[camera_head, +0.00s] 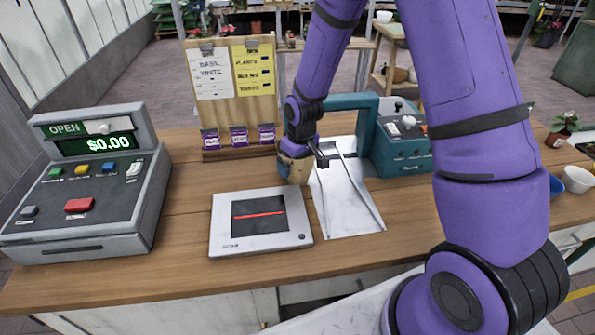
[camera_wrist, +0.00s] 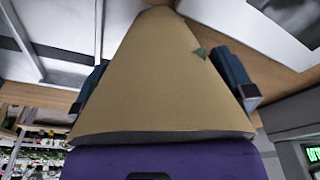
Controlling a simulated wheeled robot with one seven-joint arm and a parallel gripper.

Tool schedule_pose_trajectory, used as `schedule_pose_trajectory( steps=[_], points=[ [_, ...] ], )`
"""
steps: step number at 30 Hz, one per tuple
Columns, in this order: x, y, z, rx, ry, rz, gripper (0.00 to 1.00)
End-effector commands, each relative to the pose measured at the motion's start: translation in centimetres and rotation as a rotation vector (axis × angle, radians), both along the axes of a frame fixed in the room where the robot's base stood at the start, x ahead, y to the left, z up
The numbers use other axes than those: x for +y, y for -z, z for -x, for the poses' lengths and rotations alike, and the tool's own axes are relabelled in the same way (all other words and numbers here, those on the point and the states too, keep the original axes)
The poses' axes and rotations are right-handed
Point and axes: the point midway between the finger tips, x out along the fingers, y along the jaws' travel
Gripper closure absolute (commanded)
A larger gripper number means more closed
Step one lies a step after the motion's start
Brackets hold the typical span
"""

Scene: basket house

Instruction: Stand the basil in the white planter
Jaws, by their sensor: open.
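A tan tapered wrapped item (camera_head: 294,169) stands on the counter at the left edge of the metal tray, below my gripper (camera_head: 303,157). In the wrist view the tan item (camera_wrist: 160,70) fills the middle, with a small green bit at its right edge. My gripper's dark blue fingers (camera_wrist: 165,88) are open, one on each side of it; I cannot tell whether they touch it. I cannot tell whether this is the basil. A small white pot (camera_head: 578,180), possibly the white planter, stands at the right edge of the counter. A leafy plant in a pot (camera_head: 563,128) is behind it.
A cash register (camera_head: 85,185) stands at the left and a flat scanner (camera_head: 260,222) in front. A metal tray (camera_head: 345,195) and a teal machine (camera_head: 400,140) are right of the item. A note board (camera_head: 232,85) stands behind. A blue pot (camera_head: 556,187) is beside the white pot.

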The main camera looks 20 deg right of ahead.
Motion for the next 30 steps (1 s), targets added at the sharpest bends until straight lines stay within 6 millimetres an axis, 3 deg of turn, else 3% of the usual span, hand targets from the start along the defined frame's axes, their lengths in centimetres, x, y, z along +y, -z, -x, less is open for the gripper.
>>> schedule_pose_trajectory(
  steps=[5, 8, 12, 15, 30],
  points=[
    [0.0, 0.0, 0.0, 0.0, 0.0, 0.0, 0.0],
    [0.0, 0.0, 0.0, 0.0, 0.0, 0.0, 0.18],
    [0.0, 0.0, 0.0, 0.0, 0.0, 0.0, 0.51],
    [0.0, 0.0, 0.0, 0.0, 0.0, 0.0, 0.59],
    [0.3, -1.3, -0.4, -0.001, 0.0, 0.001, 0.59]
  ],
)
